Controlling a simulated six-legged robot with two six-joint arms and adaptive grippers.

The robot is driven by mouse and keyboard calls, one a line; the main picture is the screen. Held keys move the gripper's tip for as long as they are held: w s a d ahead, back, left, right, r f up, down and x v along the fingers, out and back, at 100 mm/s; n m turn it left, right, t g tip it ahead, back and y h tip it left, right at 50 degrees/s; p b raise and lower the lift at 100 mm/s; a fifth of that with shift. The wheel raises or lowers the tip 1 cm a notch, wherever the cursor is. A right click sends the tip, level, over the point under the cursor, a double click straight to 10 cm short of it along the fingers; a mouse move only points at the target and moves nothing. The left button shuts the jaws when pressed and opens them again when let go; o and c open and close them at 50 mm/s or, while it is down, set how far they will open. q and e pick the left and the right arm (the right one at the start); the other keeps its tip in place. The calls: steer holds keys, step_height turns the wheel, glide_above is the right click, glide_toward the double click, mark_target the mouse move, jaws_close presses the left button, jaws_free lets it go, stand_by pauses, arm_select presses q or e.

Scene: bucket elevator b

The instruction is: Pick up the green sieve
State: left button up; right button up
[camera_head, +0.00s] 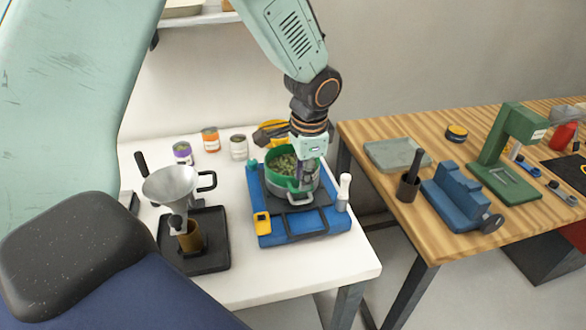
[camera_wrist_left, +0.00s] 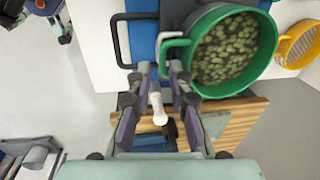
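The green sieve (camera_head: 283,183) is a round bowl with a green rim, full of green pellets, standing on the blue device on the white table. In the left wrist view the sieve (camera_wrist_left: 268,45) is at the upper right, its looped handle (camera_wrist_left: 174,43) pointing left. My left gripper (camera_head: 304,184) points down at the sieve's near right side. In the left wrist view its fingertips (camera_wrist_left: 159,66) are apart, on either side of the handle's outer bar, with a gap visible between them. Contact cannot be told. My right gripper is not in view.
The blue device (camera_head: 290,239) has a white-handled tool (camera_head: 344,188) at its right. A metal funnel (camera_head: 172,186) on a black stand is at the left. Cans (camera_head: 210,139) stand behind. A wooden table (camera_head: 430,235) with a blue vise (camera_head: 455,195) is at the right.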

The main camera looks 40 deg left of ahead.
arm_select(q)
steer(key=f, duration=0.3)
steer(key=w+f, duration=0.1)
steer(key=shift+a+f, duration=0.3)
steer(key=shift+s+r, duration=0.1)
steer(key=shift+s, duration=0.1)
steer(key=shift+w, duration=0.2)
jaws_close()
steer(key=shift+s, duration=0.1)
